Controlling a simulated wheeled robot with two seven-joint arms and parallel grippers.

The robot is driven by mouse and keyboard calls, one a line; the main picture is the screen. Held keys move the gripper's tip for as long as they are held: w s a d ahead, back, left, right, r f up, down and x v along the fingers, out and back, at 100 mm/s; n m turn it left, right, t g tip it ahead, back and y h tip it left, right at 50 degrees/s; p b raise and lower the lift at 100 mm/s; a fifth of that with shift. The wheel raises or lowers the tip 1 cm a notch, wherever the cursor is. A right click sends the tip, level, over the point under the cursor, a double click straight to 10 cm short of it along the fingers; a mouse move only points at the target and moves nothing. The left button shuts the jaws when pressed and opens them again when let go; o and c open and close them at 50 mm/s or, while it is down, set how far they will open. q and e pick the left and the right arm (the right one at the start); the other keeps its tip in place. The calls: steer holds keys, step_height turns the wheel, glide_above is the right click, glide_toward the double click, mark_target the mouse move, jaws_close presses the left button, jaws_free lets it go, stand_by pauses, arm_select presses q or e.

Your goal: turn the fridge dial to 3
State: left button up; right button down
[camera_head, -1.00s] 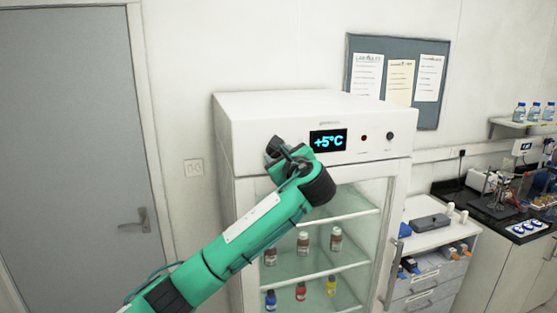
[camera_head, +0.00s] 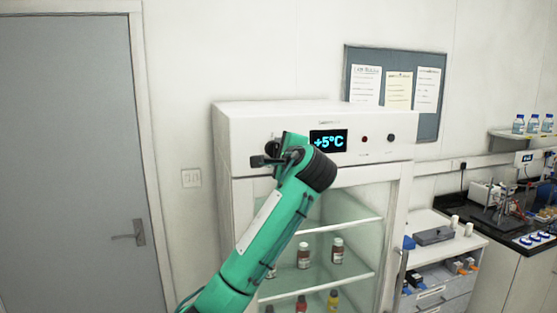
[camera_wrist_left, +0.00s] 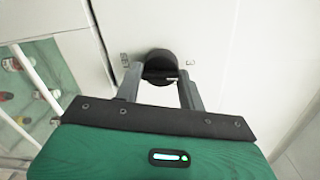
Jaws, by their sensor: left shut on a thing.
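The fridge (camera_head: 235,148) is a white cabinet with a glass door, and its display (camera_head: 328,141) reads +5°C. The dial (camera_wrist_left: 160,63) is a dark round knob on the fridge's front panel in the left wrist view, with small marks around it, one of them looking like a 3 on the right. My left gripper (camera_wrist_left: 160,80) has its two grey fingers on either side of the dial and is shut on it. In the head view my left gripper (camera_head: 274,152) is at the panel's left end, and my arm hides the dial. My right gripper is not in view.
Several bottles stand on shelves behind the fridge's glass door (camera_head: 340,215). A small red light (camera_head: 364,139) and a dark round part (camera_head: 391,138) sit right of the display. A drawer unit (camera_head: 440,265) stands to the right. A grey door (camera_head: 70,160) is at left.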

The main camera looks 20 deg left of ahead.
arm_select(q)
steer(key=shift+r+n, duration=0.2)
steer(key=shift+n, duration=0.4)
steer(key=o, duration=0.9)
steer(key=shift+o, duration=0.2)
steer(key=shift+f, duration=0.1)
steer(key=shift+b, duration=0.3)
steer(key=b+v, duration=0.6)
steer(key=v, duration=0.7)
steer(key=shift+s+d, duration=0.2)
steer(key=shift+s, duration=0.15)
